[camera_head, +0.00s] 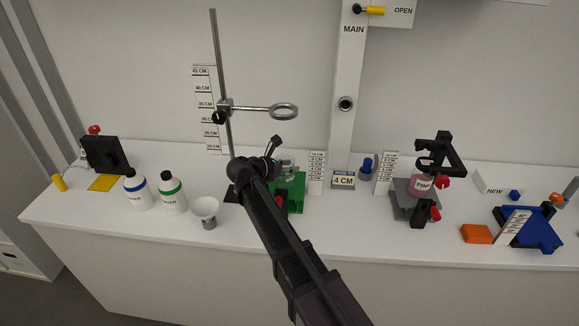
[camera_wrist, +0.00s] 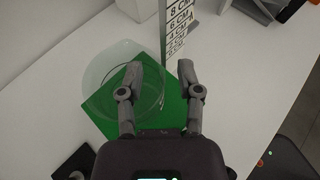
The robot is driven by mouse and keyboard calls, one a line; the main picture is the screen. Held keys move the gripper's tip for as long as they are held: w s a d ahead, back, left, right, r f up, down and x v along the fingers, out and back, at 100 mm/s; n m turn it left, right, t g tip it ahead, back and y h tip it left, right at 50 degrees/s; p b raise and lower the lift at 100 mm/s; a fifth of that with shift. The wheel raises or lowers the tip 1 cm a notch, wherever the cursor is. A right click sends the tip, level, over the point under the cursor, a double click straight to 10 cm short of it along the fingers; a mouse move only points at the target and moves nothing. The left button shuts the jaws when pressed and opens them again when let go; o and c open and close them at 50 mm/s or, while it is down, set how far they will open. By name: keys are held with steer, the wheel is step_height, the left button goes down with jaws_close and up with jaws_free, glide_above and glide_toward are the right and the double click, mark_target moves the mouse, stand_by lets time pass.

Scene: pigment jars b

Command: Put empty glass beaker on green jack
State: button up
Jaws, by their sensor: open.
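The clear glass beaker (camera_wrist: 105,82) is over the green top of the jack (camera_wrist: 180,108) in the wrist view and appears to stand on it. Its outline reaches past the plate's left edge there. In the head view the beaker (camera_head: 288,165) shows faintly above the green jack (camera_head: 294,192), partly hidden by my arm. My gripper (camera_wrist: 159,70) is open, its fingers apart above the plate. The left finger overlaps the beaker's outline, and the right finger is clear of it. I cannot tell whether a finger touches the glass.
A ruler plate (camera_wrist: 178,28) stands close beyond my fingers. A white funnel-like cup (camera_head: 205,208) and two white bottles are to the left. A stand with a pink jar (camera_head: 424,184) is to the right.

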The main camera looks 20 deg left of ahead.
steer(key=shift+r, duration=0.2)
steer(key=p+v, duration=0.4)
steer(key=v, duration=0.8)
steer(key=shift+p, duration=0.3)
steer(key=shift+d, duration=0.1)
steer(key=w+d+f+m+g, duration=0.1)
steer(key=d+f+m+g, duration=0.25)
steer(key=d, duration=0.55)
steer(key=w+d+f+m+g+y, duration=0.15)
steer(key=d+m, duration=0.35)
steer(key=d, duration=0.5)
steer(key=w+d+f+m+g+h, duration=0.1)
steer(key=d+f+m+g, duration=0.3)
steer(key=d, duration=0.5)
steer(key=s+d+f+m+g+y, duration=0.1)
steer(key=s+d+m+y, duration=0.2)
steer(key=s+d+m, duration=0.2)
steer(key=s+d+f+m+g+y, duration=0.1)
steer(key=s+d+m+y, duration=0.2)
steer(key=d+m, duration=0.9)
steer(key=s+d, duration=0.2)
steer(key=d, duration=0.2)
steer(key=shift+f+g+y, duration=0.25)
steer(key=shift+g+y, duration=0.05)
steer(key=shift+y, duration=0.05)
